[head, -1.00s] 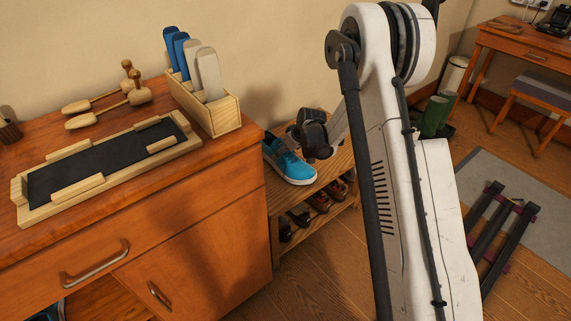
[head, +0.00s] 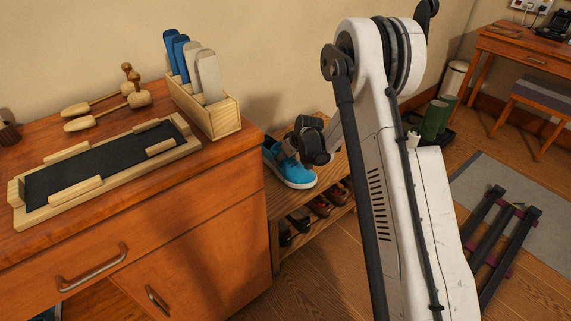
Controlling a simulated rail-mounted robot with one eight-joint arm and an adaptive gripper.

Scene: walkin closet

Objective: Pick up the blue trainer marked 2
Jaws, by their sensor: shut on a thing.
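The blue trainer (head: 294,174) has a white sole and sits at the top of the low wooden shoe rack, just right of the dresser. Its toe points toward the lower right, and no number can be read on it. My gripper (head: 287,148) reaches in from the upper right, with its fingers at the trainer's opening and shut on it. The fingertips are partly hidden by the trainer and the gripper's own dark body. I cannot tell whether the trainer is clear of the rack.
The wooden dresser (head: 190,215) stands close on the left, bearing a tray with a black mat (head: 100,165), wooden shoe trees (head: 110,112) and a box of blue and beige pieces (head: 222,118). Darker shoes (head: 320,205) lie on the rack's lower shelf (head: 300,243). A black frame lies on the floor at right.

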